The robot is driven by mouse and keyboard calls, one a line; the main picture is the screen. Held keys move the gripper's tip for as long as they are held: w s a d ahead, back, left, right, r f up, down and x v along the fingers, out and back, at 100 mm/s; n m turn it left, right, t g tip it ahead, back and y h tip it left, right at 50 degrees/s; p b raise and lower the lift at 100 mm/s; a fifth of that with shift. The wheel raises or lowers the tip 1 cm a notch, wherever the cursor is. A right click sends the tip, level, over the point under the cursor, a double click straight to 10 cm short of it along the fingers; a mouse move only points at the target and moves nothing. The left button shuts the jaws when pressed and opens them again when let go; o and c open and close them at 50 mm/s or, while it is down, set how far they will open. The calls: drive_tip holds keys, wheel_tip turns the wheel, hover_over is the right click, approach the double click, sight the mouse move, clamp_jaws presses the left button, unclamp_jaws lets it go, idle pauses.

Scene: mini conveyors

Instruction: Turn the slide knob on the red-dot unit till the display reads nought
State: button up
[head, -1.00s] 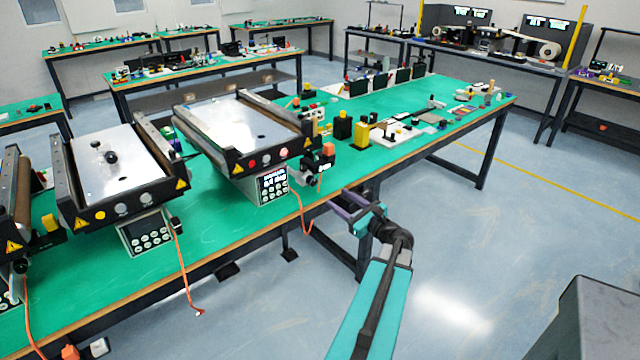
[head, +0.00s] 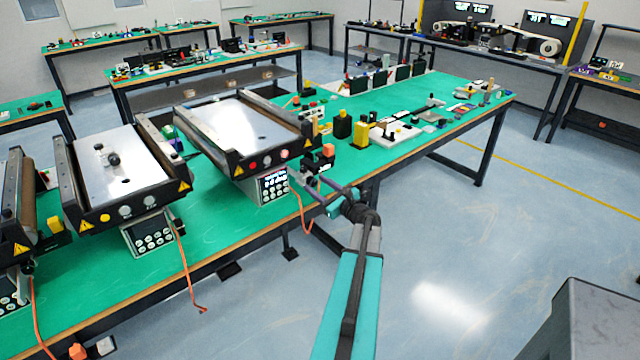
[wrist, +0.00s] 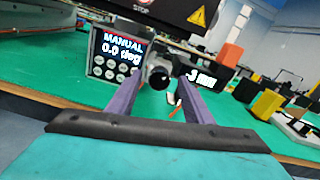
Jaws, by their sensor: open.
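The red-dot unit (head: 253,163) is the right-hand mini conveyor on the green bench, with a red dot on its black end plate. A round dark knob (wrist: 158,76) projects below its end in the wrist view. A small black display (wrist: 200,78) right of the knob shows white characters ending in "mm"; I cannot read the number surely. The control box (wrist: 112,56) left of it reads "MANUAL 0.0 deg". My gripper (head: 310,184) is open at the bench edge. In the wrist view its purple fingers (wrist: 160,92) stand either side of the knob; I cannot see contact.
A yellow-dot conveyor (head: 122,170) stands to the left. An orange cable (head: 302,215) hangs over the bench edge near my gripper. Yellow and black blocks (head: 361,132) stand to the right on the bench.

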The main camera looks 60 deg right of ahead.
drive_tip(key=shift+w, duration=0.1)
drive_tip(key=shift+c, duration=0.5)
drive_tip(key=c, duration=1)
drive_tip(key=shift+d+r, duration=0.15)
drive_tip(key=shift+d, duration=0.2)
drive_tip(key=shift+a+b, duration=0.2)
drive_tip(key=shift+b, duration=0.1)
drive_tip(key=shift+f+n+b, duration=0.3)
drive_tip(key=shift+n+b, duration=0.2)
drive_tip(key=shift+b, duration=0.3)
